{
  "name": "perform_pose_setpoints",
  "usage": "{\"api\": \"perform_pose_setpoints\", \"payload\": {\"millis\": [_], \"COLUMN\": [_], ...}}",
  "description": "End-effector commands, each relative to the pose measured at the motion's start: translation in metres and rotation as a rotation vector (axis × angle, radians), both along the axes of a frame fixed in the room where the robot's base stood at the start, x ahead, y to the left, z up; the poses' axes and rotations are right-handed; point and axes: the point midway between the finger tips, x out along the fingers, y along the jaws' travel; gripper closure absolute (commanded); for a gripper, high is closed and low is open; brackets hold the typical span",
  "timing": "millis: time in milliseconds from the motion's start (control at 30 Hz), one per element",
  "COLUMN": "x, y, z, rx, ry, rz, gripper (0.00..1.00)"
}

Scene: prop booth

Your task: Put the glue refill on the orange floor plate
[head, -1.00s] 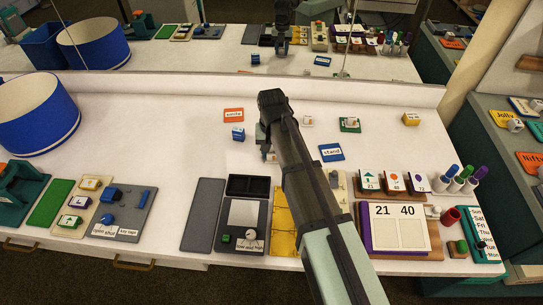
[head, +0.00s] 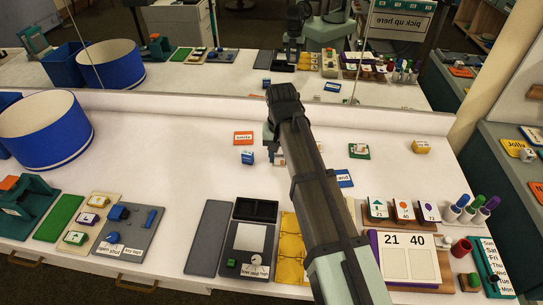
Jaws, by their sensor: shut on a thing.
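The orange floor plate (head: 243,138) lies flat on the white table behind and left of my gripper in the head view, with a white word label on it and nothing standing on it. My gripper (head: 275,153) points down to the right of the plate.
A blue cube (head: 247,157) stands close by, between my gripper and the orange plate's front. A mirror wall stands behind the table.

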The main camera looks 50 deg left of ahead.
Motion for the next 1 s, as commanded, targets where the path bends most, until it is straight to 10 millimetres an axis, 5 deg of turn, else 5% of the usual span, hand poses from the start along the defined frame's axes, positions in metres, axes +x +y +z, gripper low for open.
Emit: {"api": "perform_pose_setpoints", "payload": {"millis": [133, 367, 700, 1000], "x": [-0.014, -0.013, 0.009, 0.031], "y": [0.013, 0.081, 0.195, 0.251], "z": [0.002, 0.002, 0.008, 0.014], "rx": [-0.005, -0.015, -0.017, -0.008], "ry": [0.003, 0.006, 0.006, 0.003], "rz": [0.025, 0.059, 0.058, -0.009], "gripper": [0.92, 0.92, 0.92, 0.92]}}
